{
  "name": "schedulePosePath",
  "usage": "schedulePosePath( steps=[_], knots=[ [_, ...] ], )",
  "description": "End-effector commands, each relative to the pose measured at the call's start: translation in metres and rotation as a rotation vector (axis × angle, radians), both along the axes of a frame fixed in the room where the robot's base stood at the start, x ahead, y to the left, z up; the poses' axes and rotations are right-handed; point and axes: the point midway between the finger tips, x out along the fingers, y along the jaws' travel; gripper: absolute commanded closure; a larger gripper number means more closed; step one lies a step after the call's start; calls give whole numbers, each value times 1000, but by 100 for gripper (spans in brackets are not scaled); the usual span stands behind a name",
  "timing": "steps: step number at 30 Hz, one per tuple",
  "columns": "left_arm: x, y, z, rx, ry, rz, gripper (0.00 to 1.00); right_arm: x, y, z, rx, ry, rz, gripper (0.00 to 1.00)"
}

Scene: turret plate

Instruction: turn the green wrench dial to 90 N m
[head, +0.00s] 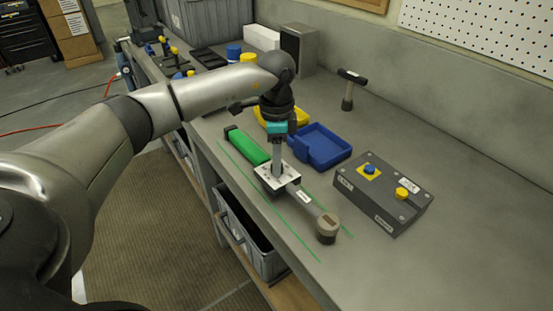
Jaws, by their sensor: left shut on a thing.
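The wrench lies on the workbench between thin green lines. It has a green handle (247,145), a pale dial plate (287,180) with dark marks, and a grey shaft ending in a round head (326,228). My left gripper (277,171) points straight down over the dial plate, shut on the dial. The dial knob itself is hidden by the fingers, and the scale is too small to read. My right gripper is not in view.
A blue tray (322,144) and a yellow tray (268,118) lie behind the gripper. The bench's right front is clear.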

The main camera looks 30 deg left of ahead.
Motion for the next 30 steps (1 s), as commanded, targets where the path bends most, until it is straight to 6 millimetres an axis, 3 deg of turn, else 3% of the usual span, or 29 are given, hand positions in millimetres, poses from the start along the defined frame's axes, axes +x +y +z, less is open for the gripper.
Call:
schedulePosePath(
  steps=[3,17,30],
  knots=[
    [0,0,0,-1,-1,0,100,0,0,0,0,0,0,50],
    [0,0,1,-1,-3,-43,100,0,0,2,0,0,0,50],
    [0,0,2,-11,-24,-364,100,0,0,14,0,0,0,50]
  ],
)
